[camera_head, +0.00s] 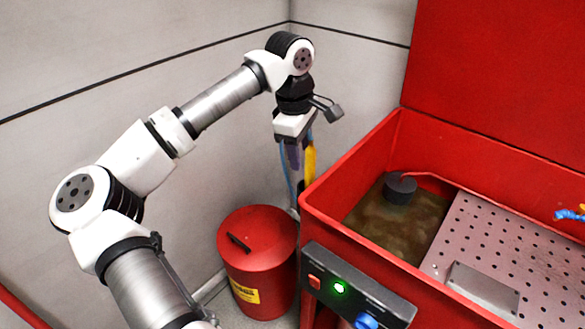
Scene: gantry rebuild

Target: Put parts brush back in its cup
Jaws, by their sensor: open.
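My gripper (296,190) points down beside the left outer wall of the red parts washer, above and behind the red drum. It is open; its fingertips are hard to make out. A narrow yellow upright thing (310,162) shows right beside the gripper, partly hidden by it; I cannot tell whether it is the parts brush or whether it touches the fingers. A small blue and yellow item (570,214) is at the right edge, over the perforated tray, cut off by the frame. I cannot make out a cup.
The red washer tub (330,172) has a raised lid (500,75), murky liquid (385,230), a black round fitting (399,189) and a perforated tray (500,235). A control box (355,285) is on its front. The red drum (258,265) stands left. Grey walls close the corner.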

